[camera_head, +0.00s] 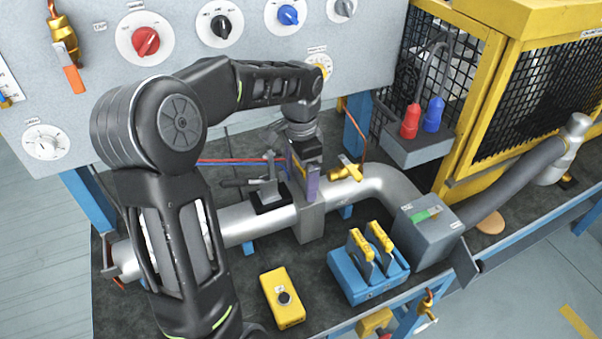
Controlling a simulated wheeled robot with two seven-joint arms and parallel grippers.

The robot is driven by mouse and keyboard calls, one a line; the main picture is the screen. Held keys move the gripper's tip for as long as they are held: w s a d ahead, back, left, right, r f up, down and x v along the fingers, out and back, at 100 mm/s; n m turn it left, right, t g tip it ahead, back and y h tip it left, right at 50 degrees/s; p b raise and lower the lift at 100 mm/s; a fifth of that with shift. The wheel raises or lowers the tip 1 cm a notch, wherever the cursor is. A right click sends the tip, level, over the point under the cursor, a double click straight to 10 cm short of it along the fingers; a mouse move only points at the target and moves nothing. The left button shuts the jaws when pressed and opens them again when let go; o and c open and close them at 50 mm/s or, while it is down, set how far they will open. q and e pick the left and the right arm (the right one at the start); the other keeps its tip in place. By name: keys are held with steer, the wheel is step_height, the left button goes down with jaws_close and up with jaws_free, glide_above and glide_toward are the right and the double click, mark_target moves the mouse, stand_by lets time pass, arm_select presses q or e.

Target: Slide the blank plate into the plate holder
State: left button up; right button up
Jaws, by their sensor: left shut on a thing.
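My left gripper (305,172) points down over the pipe, in the middle of the camera_head view. It is shut on a thin upright plate, taken to be the blank plate, which my fingers mostly hide. Directly below is a grey block around the pipe, which looks like the plate holder (310,222). I cannot tell whether the plate's lower edge is inside its slot or just above it. My right gripper is not in view.
A toggle clamp (267,190) stands just left of the gripper, and a brass valve (346,170) just right. A blue rack (350,282) with two yellow-handled plates and a yellow button box (283,298) stand in front. A grey box (427,230) sits at right.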

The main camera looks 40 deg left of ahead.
arm_select(q)
steer(key=shift+f, duration=0.4)
steer(key=shift+r, duration=0.4)
steer(key=shift+f, duration=0.4)
stand_by(0.5)
steer(key=shift+r, duration=0.4)
steer(key=shift+f, duration=0.4)
stand_by(1.1)
steer(key=shift+r+p, duration=0.4)
stand_by(0.8)
steer(key=shift+f, duration=0.35)
stand_by(0.4)
steer(key=shift+r, duration=0.35)
